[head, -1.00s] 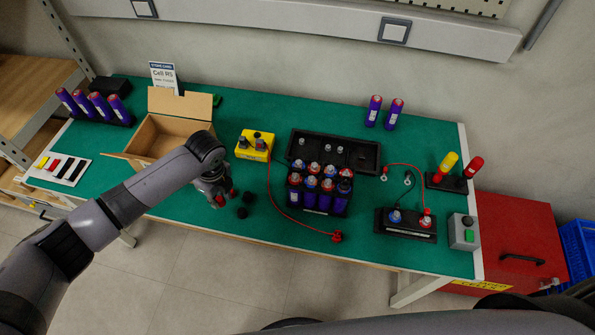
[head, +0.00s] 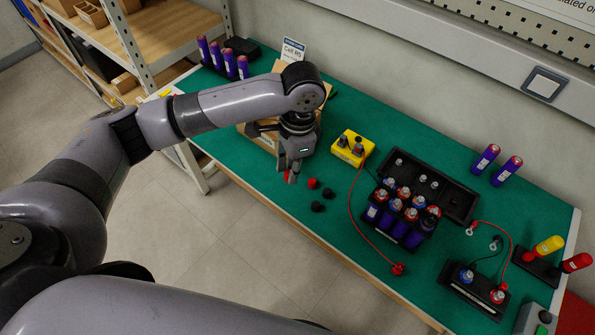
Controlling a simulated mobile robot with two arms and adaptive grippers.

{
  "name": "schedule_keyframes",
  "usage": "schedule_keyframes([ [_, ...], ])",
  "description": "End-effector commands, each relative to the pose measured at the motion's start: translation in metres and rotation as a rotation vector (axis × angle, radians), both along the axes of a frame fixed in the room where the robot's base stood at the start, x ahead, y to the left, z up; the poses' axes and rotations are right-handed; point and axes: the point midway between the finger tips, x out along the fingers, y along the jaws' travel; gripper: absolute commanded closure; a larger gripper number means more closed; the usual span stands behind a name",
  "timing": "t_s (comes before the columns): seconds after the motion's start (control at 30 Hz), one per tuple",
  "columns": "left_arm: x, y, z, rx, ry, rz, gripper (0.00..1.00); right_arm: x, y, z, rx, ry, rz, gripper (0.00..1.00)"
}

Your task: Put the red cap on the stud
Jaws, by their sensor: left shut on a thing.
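My left gripper (head: 291,176) points down near the table's front edge, just in front of the wooden box. It is shut on a small red cap (head: 287,178), mostly hidden by the fingers. A second red cap (head: 312,183) lies on the green mat just right of the gripper. Studs show on a black terminal block (head: 472,287) at the right, one by a blue part (head: 466,275) and one by a red part (head: 498,296). I cannot tell which stud the task means. My right gripper is not in view.
Two black caps (head: 318,207) lie by the red one. A yellow meter (head: 352,148), a group of blue-purple cells (head: 403,215) and a black tray (head: 455,201) stand between gripper and terminal block. A red lead (head: 352,215) loops over the mat.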

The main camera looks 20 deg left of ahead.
Motion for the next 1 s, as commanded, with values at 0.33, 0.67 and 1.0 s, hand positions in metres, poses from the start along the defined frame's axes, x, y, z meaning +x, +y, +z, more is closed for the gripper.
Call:
schedule_keyframes([
  [0.33,-0.026,0.003,0.039,-0.001,-0.003,0.332,0.95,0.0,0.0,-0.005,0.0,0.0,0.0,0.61],
  [0.67,-0.017,-0.042,0.056,0.0,-0.001,0.205,0.95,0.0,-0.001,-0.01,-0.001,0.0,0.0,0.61],
  [1.0,0.017,-0.113,0.045,-0.001,-0.002,-0.324,0.95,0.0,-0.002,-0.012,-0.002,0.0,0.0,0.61],
])
